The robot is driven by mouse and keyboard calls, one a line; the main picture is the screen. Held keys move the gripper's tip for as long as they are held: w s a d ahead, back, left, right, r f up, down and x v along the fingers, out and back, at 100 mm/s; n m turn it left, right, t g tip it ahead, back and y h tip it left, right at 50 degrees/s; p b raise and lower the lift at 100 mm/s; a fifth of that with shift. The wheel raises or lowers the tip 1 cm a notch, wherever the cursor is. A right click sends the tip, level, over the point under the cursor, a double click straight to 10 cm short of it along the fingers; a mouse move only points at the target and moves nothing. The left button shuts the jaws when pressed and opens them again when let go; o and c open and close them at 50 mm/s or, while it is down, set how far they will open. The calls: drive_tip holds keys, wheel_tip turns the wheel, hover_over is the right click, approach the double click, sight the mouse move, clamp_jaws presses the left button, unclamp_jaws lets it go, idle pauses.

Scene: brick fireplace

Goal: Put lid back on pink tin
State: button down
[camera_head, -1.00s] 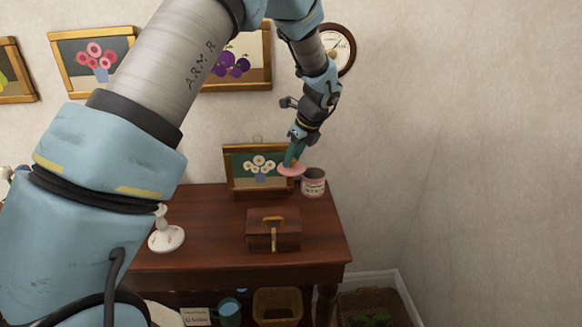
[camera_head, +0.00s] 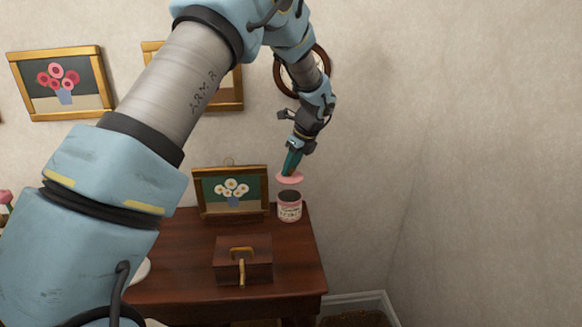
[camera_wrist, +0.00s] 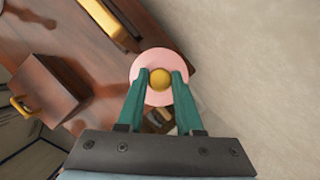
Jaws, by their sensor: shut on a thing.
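The pink lid (camera_head: 289,178) is a flat disc with a round golden knob, held in the air above the tin. My gripper (camera_head: 291,168) is shut on the knob, and the wrist view shows both green fingers on either side of it, with the lid (camera_wrist: 149,90) spread out beyond. The pink tin (camera_head: 289,211) stands upright and open on the back right corner of the wooden table, with a pale label and a dark inside. A small gap shows between lid and tin in the head view. In the wrist view the tin is mostly hidden under the lid and fingers.
A framed daisy picture (camera_head: 231,193) leans at the back of the table (camera_head: 185,245), just left of the tin. A wooden box (camera_head: 243,262) with a golden handle stands nearer the front. The wall is close behind; the right side is free.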

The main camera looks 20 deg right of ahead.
sight(293, 177)
wheel_tip(293, 177, down, 4)
drive_tip(key=b, duration=0.3)
drive_tip(key=shift+r, duration=0.2)
drive_tip(key=shift+f, duration=0.95)
drive_tip(key=shift+r+p, duration=0.1)
drive_tip(key=shift+p, duration=0.3)
idle(0.4)
drive_tip(key=shift+f+p, duration=0.25)
drive_tip(key=shift+p, duration=0.1)
idle(1.4)
unclamp_jaws()
idle(0.6)
drive_tip(key=shift+r, duration=0.1)
idle(0.5)
drive_tip(key=shift+r+p, duration=3.2)
drive_tip(key=shift+r, duration=0.75)
